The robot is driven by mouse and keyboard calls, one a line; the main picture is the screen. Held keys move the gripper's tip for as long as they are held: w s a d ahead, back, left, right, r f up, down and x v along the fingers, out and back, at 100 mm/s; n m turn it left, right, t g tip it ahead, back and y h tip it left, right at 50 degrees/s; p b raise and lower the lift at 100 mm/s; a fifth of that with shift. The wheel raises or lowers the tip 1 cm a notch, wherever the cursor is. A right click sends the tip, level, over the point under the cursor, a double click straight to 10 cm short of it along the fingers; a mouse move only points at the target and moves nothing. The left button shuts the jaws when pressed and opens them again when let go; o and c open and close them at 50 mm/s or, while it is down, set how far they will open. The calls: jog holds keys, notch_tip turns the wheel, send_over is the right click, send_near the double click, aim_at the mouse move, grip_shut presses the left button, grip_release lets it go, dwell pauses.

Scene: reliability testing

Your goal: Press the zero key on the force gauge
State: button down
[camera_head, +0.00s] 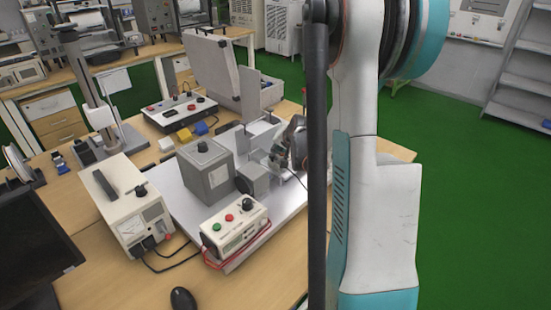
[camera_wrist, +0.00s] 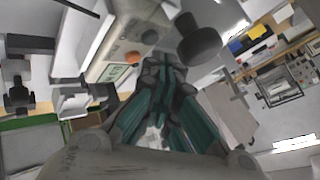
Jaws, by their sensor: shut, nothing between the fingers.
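In the wrist view, a pale instrument with a small green display (camera_wrist: 116,74), which looks like the force gauge, lies just left of my gripper. An orange-red key (camera_wrist: 133,57) and a round grey key (camera_wrist: 150,37) show on its face; their labels are too small to read. My gripper (camera_wrist: 161,62) is shut and empty, its tips close to these keys. I cannot tell whether they touch. In the head view, my gripper (camera_head: 297,142) is partly hidden behind my arm, over the right part of the white platform (camera_head: 178,198), and the gauge is hard to make out.
A grey box (camera_head: 206,172) stands on the platform, with a white box with coloured knobs (camera_head: 236,232) in front. A cream power unit (camera_head: 128,208) stands left. Yellow and blue blocks (camera_head: 186,132) lie behind. A dark round part (camera_wrist: 200,42) is close right of my fingertips.

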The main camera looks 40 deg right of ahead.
jog(key=shift+f, duration=0.1)
jog(key=shift+f+b, duration=0.35)
jog(key=shift+b, duration=0.05)
jog(key=shift+f+b, duration=0.3)
dwell(0.5)
dwell(0.4)
jog(key=shift+r+p, duration=0.5)
jog(key=shift+r, duration=0.25)
notch_tip(320, 180, up, 5)
jog(key=p, duration=0.3)
dwell(0.5)
